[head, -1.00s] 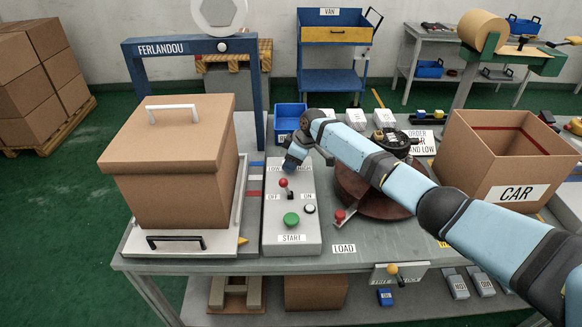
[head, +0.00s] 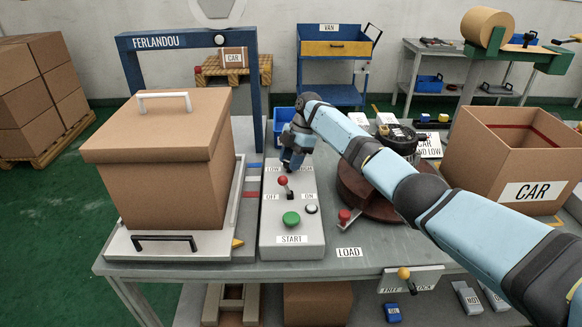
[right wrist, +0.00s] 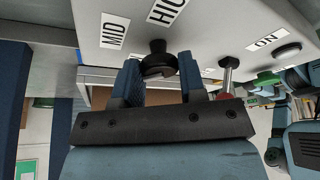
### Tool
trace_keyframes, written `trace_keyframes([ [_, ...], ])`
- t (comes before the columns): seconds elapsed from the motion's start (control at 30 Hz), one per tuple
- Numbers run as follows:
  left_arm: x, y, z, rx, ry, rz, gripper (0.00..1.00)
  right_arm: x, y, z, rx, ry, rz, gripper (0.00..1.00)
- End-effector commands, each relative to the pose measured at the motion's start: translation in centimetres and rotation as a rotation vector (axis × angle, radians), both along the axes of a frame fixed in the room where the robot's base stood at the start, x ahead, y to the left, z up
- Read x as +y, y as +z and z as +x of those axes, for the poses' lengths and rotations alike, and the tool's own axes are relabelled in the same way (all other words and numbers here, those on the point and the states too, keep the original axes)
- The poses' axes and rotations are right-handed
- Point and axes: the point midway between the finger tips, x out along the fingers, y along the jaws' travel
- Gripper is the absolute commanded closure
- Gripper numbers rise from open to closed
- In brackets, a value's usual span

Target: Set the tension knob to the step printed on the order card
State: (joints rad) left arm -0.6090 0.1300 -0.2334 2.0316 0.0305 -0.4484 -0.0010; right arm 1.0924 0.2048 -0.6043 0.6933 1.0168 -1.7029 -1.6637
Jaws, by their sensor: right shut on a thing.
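The tension knob (right wrist: 157,60) is black and sits on the grey control panel (head: 283,220). In the right wrist view my right gripper (right wrist: 160,78) has its two blue fingers on either side of the knob, shut on it. MID (right wrist: 113,31) and HIGH labels (right wrist: 167,10) show beside the knob; its pointer direction cannot be read. In the head view my right gripper (head: 292,160) hides the knob at the panel's far end, near the LOW label. The order card (head: 430,145) is partly hidden behind a round black part; CAR and LOW are readable. My left gripper is out of view.
The panel carries a red-topped lever (head: 283,182), a green START button (head: 291,219) and a white button (head: 312,209). A lidded carton (head: 160,160) stands left. A turntable (head: 375,190) and an open CAR box (head: 500,190) stand right.

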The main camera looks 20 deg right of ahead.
Motion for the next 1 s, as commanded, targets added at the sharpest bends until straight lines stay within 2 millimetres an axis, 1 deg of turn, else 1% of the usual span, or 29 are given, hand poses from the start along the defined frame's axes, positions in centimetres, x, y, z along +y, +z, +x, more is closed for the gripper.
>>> trace_keyframes([
  [0.03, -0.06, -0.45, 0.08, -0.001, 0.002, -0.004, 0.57, 0.09, -0.22, 0.08, -0.002, 0.028, 0.001, 0.86],
  [0.2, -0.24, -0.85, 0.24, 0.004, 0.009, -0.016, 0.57, 0.04, -0.15, 0.11, -0.002, 0.111, 0.000, 0.86],
  [0.4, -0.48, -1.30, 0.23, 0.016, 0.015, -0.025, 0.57, 0.07, -0.01, 0.12, -0.001, 0.166, -0.001, 0.86],
  [0.9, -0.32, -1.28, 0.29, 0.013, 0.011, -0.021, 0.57, 0.08, 0.07, 0.11, -0.002, 0.184, 0.000, 0.86],
  [0.93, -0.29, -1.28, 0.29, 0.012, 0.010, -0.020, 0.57, 0.08, 0.07, 0.11, -0.002, 0.184, 0.000, 0.60],
  [0.97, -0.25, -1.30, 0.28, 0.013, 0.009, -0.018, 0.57, 0.07, 0.07, 0.11, -0.002, 0.183, 0.000, 0.53],
  [1.0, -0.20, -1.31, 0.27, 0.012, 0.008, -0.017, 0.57, 0.07, 0.07, 0.11, -0.002, 0.183, 0.000, 0.44],
])
